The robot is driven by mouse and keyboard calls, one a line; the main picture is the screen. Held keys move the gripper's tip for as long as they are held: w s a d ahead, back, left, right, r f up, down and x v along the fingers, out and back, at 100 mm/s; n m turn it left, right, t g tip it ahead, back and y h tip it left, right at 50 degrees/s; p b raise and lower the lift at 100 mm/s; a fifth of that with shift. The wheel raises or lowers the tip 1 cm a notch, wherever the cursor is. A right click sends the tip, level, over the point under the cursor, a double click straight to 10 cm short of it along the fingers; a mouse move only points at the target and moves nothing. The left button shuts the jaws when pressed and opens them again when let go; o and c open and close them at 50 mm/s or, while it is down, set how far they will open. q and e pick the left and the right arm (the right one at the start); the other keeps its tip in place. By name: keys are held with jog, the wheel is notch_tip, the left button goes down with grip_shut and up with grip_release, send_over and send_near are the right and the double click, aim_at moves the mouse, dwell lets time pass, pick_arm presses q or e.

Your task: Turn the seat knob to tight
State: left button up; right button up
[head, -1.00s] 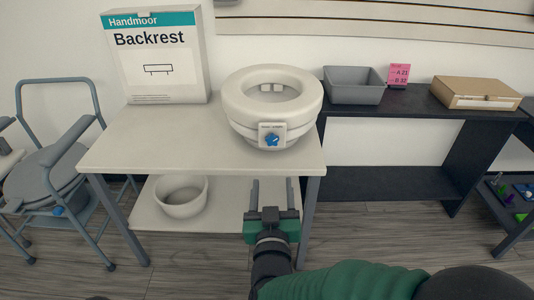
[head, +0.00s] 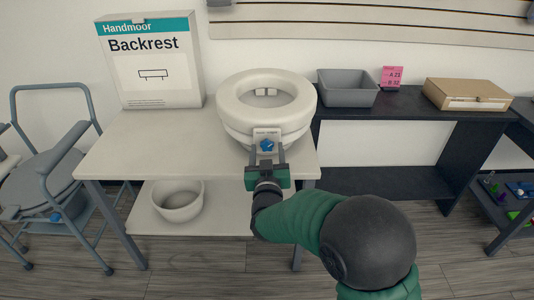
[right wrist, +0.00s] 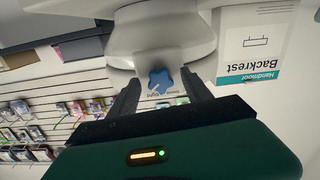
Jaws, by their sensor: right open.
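The white raised toilet seat (head: 234,112) sits on the light table. Its blue star-shaped knob (head: 266,146) is on a white plate at the seat's front. The knob also shows in the right wrist view (right wrist: 160,80), where the printed label beside it is partly readable, with the word "tight". My right gripper (head: 267,156) is open, its two fingers pointing at the knob, one on each side. In the right wrist view the fingertips (right wrist: 161,84) flank the knob with gaps visible; I cannot tell whether either touches it. My left gripper is not in view.
The light table (head: 150,145) also bears a Backrest box (head: 150,70). A white bowl (head: 178,203) stands on its lower shelf. A dark shelf at right holds a grey bin (head: 347,92) and a cardboard box (head: 467,97). A grey commode chair (head: 50,170) stands at left.

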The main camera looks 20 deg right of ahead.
jog(key=shift+c, duration=0.4)
grip_shut()
jog(key=m+b, duration=0.2)
jog(key=m, duration=0.3)
jog(key=shift+f+b, duration=0.15)
jog(key=shift+b, duration=0.25)
jog(key=m+b, duration=0.2)
jog(key=m, duration=0.3)
jog(key=shift+b, duration=0.35)
jog(key=m+b, duration=0.4)
jog(key=m, duration=0.1)
jog(key=shift+m+b, duration=1.7)
jog(key=shift+m, duration=0.7)
jog(key=shift+a, duration=0.1)
